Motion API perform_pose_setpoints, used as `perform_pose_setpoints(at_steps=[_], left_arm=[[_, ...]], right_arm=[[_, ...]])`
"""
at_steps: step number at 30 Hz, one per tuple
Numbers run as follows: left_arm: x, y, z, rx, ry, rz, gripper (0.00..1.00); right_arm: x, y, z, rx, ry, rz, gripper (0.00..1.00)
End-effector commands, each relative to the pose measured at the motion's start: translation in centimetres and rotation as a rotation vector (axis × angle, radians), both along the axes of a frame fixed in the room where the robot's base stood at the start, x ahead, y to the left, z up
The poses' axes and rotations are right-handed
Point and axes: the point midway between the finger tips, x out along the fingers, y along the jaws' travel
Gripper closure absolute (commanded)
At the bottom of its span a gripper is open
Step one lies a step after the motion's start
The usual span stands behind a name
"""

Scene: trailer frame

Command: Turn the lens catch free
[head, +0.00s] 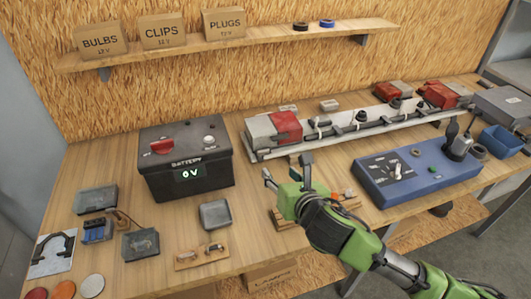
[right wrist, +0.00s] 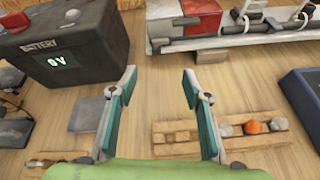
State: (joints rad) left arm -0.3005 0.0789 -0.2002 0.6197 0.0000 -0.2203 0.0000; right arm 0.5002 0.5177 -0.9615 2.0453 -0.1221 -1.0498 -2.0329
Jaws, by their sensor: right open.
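The trailer frame (head: 300,147) is a long pale rail lying along the back of the bench. A lamp with a red lens (head: 286,125) and a grey part beside it sits at its left end; this lens also shows at the top of the right wrist view (right wrist: 198,14). Other red lamps (head: 438,95) sit at the right end. I cannot make out the lens catch clearly. My right gripper (head: 287,168) is open and empty, in front of the frame's left end and apart from it. In the right wrist view its fingers (right wrist: 159,76) have bare bench between them. My left gripper is not in view.
A black battery (head: 187,182) reading 0 V stands left of my right gripper. A blue tester box (head: 430,181) is at the right. A wooden strip with bulbs (right wrist: 185,133) lies below the gripper. Small grey trays (head: 216,213) are at front left. A shelf (head: 270,38) runs above.

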Motion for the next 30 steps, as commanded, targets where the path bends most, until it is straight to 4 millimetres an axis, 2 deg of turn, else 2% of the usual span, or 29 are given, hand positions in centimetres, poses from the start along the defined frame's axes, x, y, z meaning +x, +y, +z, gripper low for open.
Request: perform_pose_setpoints(at_steps=[3, 9, 30], left_arm=[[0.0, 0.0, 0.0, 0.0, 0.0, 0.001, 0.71], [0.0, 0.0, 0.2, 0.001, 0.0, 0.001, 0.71], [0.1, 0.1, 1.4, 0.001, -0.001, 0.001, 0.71]], right_arm=[[1.0, 0.0, 0.7, -0.12, -0.065, 0.062, 0.56], [1.9, 0.3, 0.6, -0.163, -0.085, 0.083, 0.56], [10.5, 3.1, -3.2, -0.157, -0.081, 0.08, 0.56]])
